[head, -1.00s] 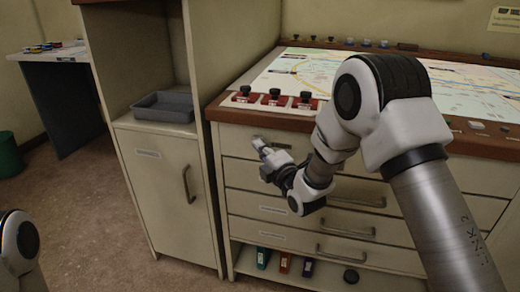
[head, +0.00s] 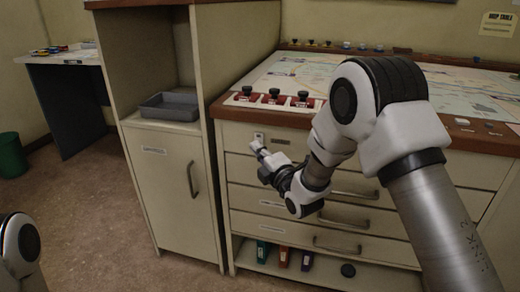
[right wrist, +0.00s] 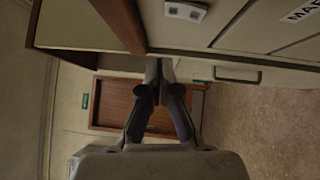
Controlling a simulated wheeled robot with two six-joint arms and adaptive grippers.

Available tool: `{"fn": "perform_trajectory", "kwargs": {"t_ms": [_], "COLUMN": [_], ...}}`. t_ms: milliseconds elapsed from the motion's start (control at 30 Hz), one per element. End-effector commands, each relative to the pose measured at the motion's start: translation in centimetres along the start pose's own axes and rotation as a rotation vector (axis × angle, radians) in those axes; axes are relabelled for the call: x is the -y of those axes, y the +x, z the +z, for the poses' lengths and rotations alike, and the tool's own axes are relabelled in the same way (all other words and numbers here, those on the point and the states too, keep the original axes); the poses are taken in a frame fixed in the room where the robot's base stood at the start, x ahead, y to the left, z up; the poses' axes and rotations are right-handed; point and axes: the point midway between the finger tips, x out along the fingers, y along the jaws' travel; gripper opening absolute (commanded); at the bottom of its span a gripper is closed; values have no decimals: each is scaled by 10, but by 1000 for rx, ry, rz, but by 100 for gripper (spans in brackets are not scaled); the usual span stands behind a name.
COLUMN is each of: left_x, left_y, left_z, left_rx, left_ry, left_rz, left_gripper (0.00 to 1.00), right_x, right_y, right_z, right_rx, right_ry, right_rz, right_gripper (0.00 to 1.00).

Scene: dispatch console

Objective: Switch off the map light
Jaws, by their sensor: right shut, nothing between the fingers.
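The map table (head: 408,92) has a dull, unlit map top. A small pale switch plate (head: 259,137) sits on its front, left of the top drawer's label. In the right wrist view the switch plate (right wrist: 186,11) shows at the top, ahead of the fingers and to their right. My right gripper (head: 257,145) is shut and empty, its tips just below the plate in the head view. The tips appear apart from the plate in the right wrist view (right wrist: 159,66). My left gripper is out of view.
Three red-based units with black knobs (head: 273,96) stand on the table's front left corner. A cabinet (head: 163,175) with a grey tray (head: 170,106) stands to the left. Several drawers with bar handles (head: 345,222) lie below. Open floor is at lower left.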

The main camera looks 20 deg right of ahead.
Motion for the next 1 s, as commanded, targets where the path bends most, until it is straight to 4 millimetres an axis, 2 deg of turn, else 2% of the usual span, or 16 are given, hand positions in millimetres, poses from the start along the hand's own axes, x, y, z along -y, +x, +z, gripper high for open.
{"fn": "perform_trajectory", "kwargs": {"t_ms": [200,400,567,1000], "left_x": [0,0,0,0], "left_y": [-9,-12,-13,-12], "left_z": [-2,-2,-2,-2], "left_rx": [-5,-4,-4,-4], "left_ry": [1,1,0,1], "left_rz": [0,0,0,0], "left_gripper": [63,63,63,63], "right_x": [-10,-16,-17,-13], "right_y": [-47,-80,-89,-89], "right_z": [2,2,2,1], "right_rx": [3,3,1,1], "right_ry": [4,2,2,3], "right_rz": [-2,0,1,-5], "right_gripper": [0,0,0,0]}}
